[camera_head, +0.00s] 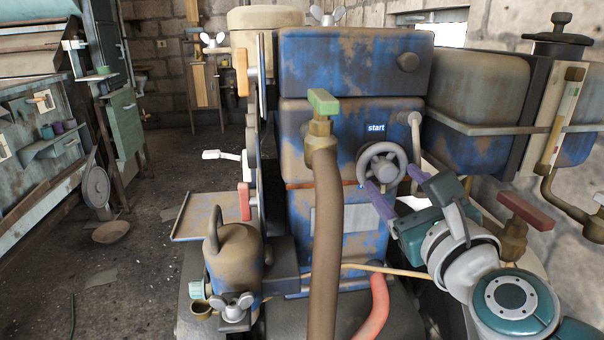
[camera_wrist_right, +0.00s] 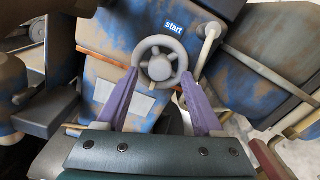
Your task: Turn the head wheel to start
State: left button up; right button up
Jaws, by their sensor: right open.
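The head wheel (camera_head: 381,164) is a small grey spoked handwheel on the front of the blue, rust-worn engine block (camera_head: 331,142), just below a "start" label (camera_head: 376,127). My right gripper (camera_head: 378,194) has purple fingers and is open at the wheel's lower edge. In the right wrist view the wheel (camera_wrist_right: 159,62) shows between and beyond the two spread fingertips of the right gripper (camera_wrist_right: 160,85). The left fingertip overlaps the wheel's lower left rim; whether it touches cannot be told. My left gripper is not in view.
A brown hose with a green-handled valve (camera_head: 323,103) rises left of the wheel. A grey lever (camera_head: 414,125) is close on its right. A blue tank (camera_head: 470,120) and a red-handled valve (camera_head: 525,211) stand at the right. An oil can (camera_head: 232,262) is at lower left.

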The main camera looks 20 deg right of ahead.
jog(key=shift+w+d, duration=0.1)
jog(key=shift+w, duration=0.3)
jog(key=shift+c, duration=0.3)
grip_shut()
